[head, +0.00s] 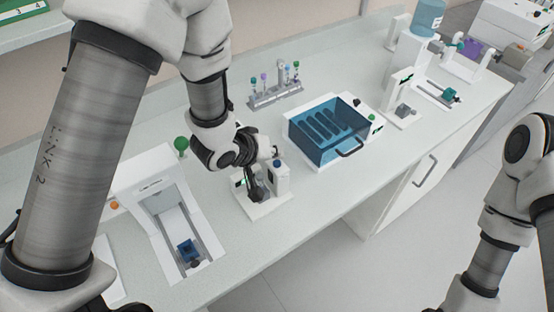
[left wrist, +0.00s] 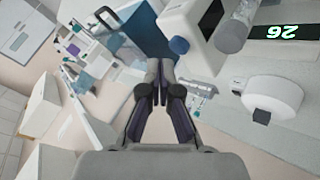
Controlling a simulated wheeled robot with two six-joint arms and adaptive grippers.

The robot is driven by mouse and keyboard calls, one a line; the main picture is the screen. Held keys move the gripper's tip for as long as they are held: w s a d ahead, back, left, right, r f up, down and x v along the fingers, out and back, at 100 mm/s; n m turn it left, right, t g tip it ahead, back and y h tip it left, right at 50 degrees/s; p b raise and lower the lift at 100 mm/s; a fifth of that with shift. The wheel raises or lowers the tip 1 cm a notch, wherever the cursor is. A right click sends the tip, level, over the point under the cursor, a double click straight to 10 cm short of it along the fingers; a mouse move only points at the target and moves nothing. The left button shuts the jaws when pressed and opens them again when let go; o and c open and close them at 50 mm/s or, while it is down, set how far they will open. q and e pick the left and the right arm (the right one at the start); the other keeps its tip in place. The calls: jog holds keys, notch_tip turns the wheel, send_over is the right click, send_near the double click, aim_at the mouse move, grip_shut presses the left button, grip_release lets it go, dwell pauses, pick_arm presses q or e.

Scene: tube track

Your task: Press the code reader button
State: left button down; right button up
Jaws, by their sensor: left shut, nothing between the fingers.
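A small white device (head: 281,178) stands on the bench below my left arm, with a small green display at its left and a blue round button (head: 277,163) on top. I take it as the code reader, though no label is readable. In the left wrist view a blue round button (left wrist: 179,46) sits on a white block, beside a dark display (left wrist: 283,32) with lit green digits. My left gripper (head: 257,194) is over this device, hiding part of it. In the left wrist view its fingers (left wrist: 159,94) are shut and empty, apart from the blue button in the picture. My right gripper is out of view.
A white machine with a blue cup-like part (head: 187,250) stands to the left, with a green knob (head: 181,143) behind. A tube rack (head: 274,97) stands behind my left gripper. A blue-lidded box (head: 328,130) is to the right. Bare bench lies in front.

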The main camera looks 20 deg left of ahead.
aim_at(275, 163)
pick_arm(q)
notch_tip(275, 163, up, 5)
jog(key=p, duration=0.5)
jog(key=shift+r, duration=0.15)
dwell(0.6)
